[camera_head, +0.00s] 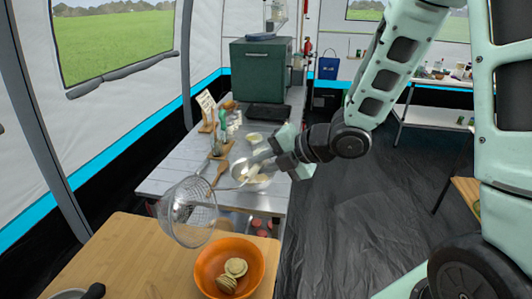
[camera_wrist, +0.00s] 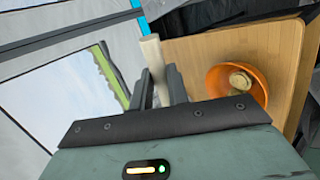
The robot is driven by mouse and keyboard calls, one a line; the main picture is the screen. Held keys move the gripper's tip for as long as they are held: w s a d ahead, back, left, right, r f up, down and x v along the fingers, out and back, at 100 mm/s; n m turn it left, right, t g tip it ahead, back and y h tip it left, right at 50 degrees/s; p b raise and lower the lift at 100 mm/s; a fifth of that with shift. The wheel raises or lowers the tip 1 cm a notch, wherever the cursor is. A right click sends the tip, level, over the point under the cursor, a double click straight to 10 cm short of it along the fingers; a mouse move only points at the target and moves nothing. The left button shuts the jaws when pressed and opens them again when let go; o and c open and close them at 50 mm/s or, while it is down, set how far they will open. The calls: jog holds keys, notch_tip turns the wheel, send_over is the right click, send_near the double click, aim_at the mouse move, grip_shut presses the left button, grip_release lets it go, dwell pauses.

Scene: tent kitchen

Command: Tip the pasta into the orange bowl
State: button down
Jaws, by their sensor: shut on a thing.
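My gripper (camera_head: 270,165) is shut on the pale handle (camera_wrist: 152,55) of a wire strainer. The fingers also show around it in the wrist view (camera_wrist: 163,88). The mesh basket (camera_head: 188,212) hangs tilted on its side, up and left of the orange bowl (camera_head: 203,273), above the wooden table's far edge. I see no pasta in the see-through mesh. Pale round pasta pieces (camera_head: 235,267) lie in the orange bowl, which also shows in the wrist view (camera_wrist: 220,80). The basket is out of sight in the wrist view.
The wooden table (camera_head: 120,255) is mostly bare, with a dark-handled pan (camera_head: 93,291) partly cut off at its front left. Behind it, a metal table (camera_head: 165,178) holds a wooden spoon, small dishes, bottles and a green box (camera_head: 260,72). Open floor (camera_head: 345,230) lies to the right.

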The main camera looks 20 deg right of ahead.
jog(key=w+a+r+g+h+p, duration=0.5)
jog(key=r+g+h+p, duration=0.4)
jog(key=p, duration=1.8)
jog(key=shift+w+a+r+n+g+h, duration=0.2)
jog(key=shift+w+a+n+g+h, duration=0.15)
jog(key=shift+a+h, duration=0.5)
jog(key=shift+d, duration=0.2)
jog(key=shift+f, duration=0.1)
